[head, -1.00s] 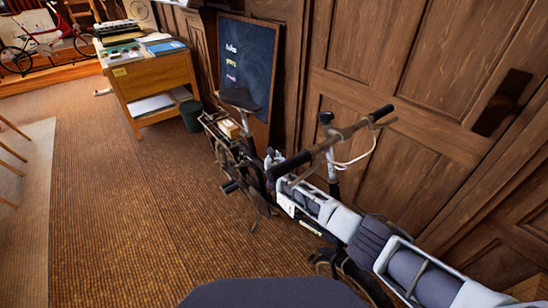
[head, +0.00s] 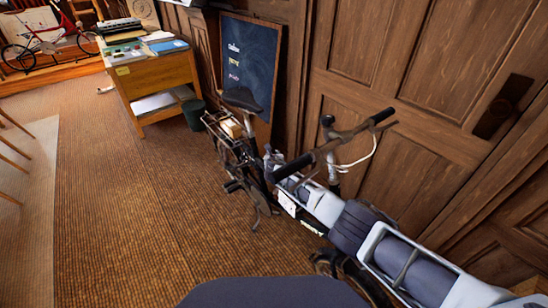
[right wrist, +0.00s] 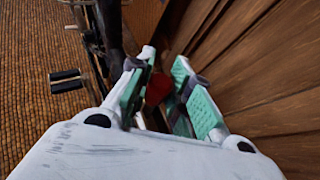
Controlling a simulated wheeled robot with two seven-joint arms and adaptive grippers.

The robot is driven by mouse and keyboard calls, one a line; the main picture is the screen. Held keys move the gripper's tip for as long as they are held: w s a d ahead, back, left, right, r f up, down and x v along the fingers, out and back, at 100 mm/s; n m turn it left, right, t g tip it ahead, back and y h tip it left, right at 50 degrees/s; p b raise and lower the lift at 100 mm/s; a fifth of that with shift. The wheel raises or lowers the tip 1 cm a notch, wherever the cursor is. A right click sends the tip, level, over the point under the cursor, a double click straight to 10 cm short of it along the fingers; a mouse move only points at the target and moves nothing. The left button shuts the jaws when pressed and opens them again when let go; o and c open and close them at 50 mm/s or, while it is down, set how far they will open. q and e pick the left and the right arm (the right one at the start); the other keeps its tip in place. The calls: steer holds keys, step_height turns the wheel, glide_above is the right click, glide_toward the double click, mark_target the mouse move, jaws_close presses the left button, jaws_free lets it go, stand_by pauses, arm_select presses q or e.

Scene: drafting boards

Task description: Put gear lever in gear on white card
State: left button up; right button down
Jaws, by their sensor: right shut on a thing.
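My right gripper (right wrist: 160,76) has green-padded fingers closed around a small dark red piece (right wrist: 157,88), which could be the knob of the gear lever; the lever's own shape is not clear. In the head view, my right gripper (head: 269,160) is at the middle of the dark bicycle (head: 240,165), partly hidden behind its handlebar. A small white patch with dark marks (head: 288,204) shows below the handlebar grip; I cannot tell whether it is the white card. My left gripper is not in view.
Wooden door panels (head: 400,80) stand close behind. A chalkboard (head: 247,70) leans behind the saddle, beside a wooden desk (head: 160,85). The woven floor (head: 130,200) at left is clear.

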steer(key=shift+a, duration=0.1)
stand_by(0.3)
steer(key=c, duration=1.3)
jaws_free()
steer(key=shift+s+r, duration=0.35)
steer(key=shift+s, duration=0.3)
steer(key=v, duration=1)
steer(key=shift+r, duration=0.25)
stand_by(0.4)
steer(key=shift+s, duration=0.15)
